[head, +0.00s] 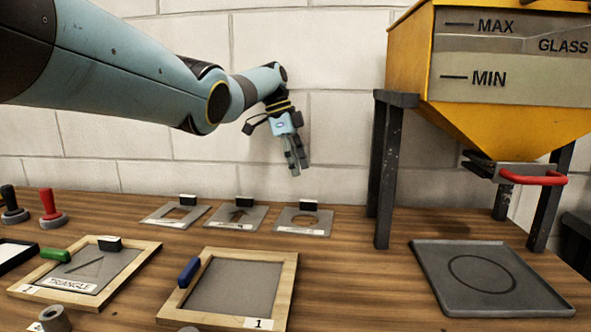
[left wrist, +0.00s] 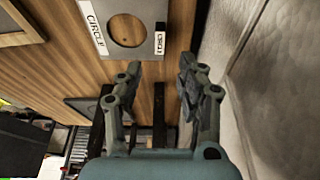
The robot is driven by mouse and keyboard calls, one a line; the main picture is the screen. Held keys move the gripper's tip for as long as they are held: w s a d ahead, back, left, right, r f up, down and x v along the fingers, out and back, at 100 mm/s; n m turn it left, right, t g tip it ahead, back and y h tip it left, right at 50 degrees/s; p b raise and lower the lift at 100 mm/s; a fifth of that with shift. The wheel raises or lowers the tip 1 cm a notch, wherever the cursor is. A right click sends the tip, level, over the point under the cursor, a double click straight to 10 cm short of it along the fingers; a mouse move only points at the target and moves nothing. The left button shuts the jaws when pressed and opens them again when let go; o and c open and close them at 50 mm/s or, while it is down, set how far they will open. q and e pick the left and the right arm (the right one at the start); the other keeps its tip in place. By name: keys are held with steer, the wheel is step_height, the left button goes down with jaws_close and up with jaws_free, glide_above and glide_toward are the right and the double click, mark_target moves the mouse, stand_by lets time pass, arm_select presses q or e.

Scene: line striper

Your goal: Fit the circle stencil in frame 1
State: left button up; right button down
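The circle stencil (head: 289,228) is a thin grey plate with a round hole, a white label and a dark-and-white block at its back edge. It lies on the table, and its CIRCLE label shows in the left wrist view (left wrist: 146,12). Frame 1 (head: 292,275) is a light wooden frame with a grey panel inside, a blue grip at its left and a label reading 1; no stencil shows in it. My left gripper (head: 295,170) is open and empty, above and behind the circle stencil; its spread fingers show in the left wrist view (left wrist: 167,78). My right gripper is out of view.
Two more stencils, a left one (head: 160,219) and an arrow one (head: 222,224), lie in the row. Another wooden frame (head: 140,262) holds the triangle stencil. A yellow hopper (head: 410,60) on dark legs and a grey tray (head: 430,270) stand at right. Stampers (head: 50,208) stand at left.

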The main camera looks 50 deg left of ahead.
mark_target(307, 200)
arm_select(q)
steer(key=b+x, duration=0.5)
steer(key=x, duration=0.3)
steer(key=shift+f, duration=0.15)
steer(key=shift+w+d+f+b, duration=0.1)
steer(key=shift+d+f+b, duration=0.1)
steer(key=shift+f+b, duration=0.4)
jaws_close()
